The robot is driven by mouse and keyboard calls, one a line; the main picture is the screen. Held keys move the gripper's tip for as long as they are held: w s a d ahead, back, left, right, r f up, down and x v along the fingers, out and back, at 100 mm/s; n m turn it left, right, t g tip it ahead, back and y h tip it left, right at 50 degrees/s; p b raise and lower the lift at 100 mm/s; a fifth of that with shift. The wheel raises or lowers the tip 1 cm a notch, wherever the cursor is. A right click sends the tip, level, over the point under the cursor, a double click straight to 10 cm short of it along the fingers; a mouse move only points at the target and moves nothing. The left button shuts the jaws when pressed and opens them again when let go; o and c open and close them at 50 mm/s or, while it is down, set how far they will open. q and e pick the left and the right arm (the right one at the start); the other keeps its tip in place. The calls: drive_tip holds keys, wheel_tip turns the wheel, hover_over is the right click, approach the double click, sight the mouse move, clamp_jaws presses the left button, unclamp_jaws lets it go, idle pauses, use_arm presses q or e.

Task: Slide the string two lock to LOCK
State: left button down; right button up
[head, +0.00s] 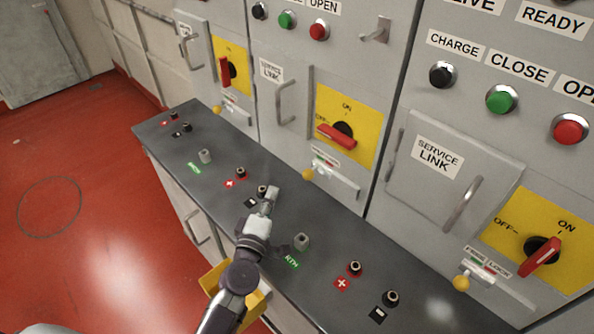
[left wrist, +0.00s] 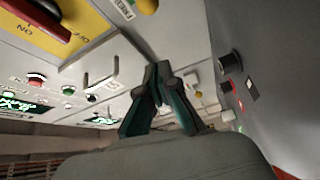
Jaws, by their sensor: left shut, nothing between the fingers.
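The middle cabinet, which I take as string two, has a lock slider with a yellow knob (head: 308,174). The knob is at the left end of its small plate; the label above is too small to read. A yellow knob, probably the same one, is cut off at the top of the left wrist view (left wrist: 147,6). My left gripper (head: 271,196) is shut and empty above the grey counter, left of and below the knob, apart from it. Its closed fingers show in the left wrist view (left wrist: 160,98). My right gripper is not in view.
The middle red rotary handle (head: 337,137) points towards OFF. The right cabinet's lock knob (head: 461,283) is at the left end under FREE LOCK. Terminals, including a grey post (head: 302,241), stand up from the counter (head: 325,215). A service link handle (head: 285,103) juts out above.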

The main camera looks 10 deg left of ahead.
sight(311, 172)
use_arm(q)
drive_tip(key=shift+w, duration=0.2)
drive_tip(key=w, duration=0.9)
drive_tip(key=shift+w+d+r+p, duration=0.25)
drive_tip(key=shift+d+r+p, duration=0.05)
drive_tip(key=shift+p, duration=0.1)
drive_tip(key=d, duration=0.2)
drive_tip(key=shift+s+d+f+p, duration=0.3)
drive_tip(key=shift+s+d+f, duration=0.05)
drive_tip(key=shift+s+d, duration=0.25)
drive_tip(key=shift+d, duration=0.1)
drive_tip(key=shift+s+d, duration=0.1)
drive_tip(key=shift+f, duration=0.1)
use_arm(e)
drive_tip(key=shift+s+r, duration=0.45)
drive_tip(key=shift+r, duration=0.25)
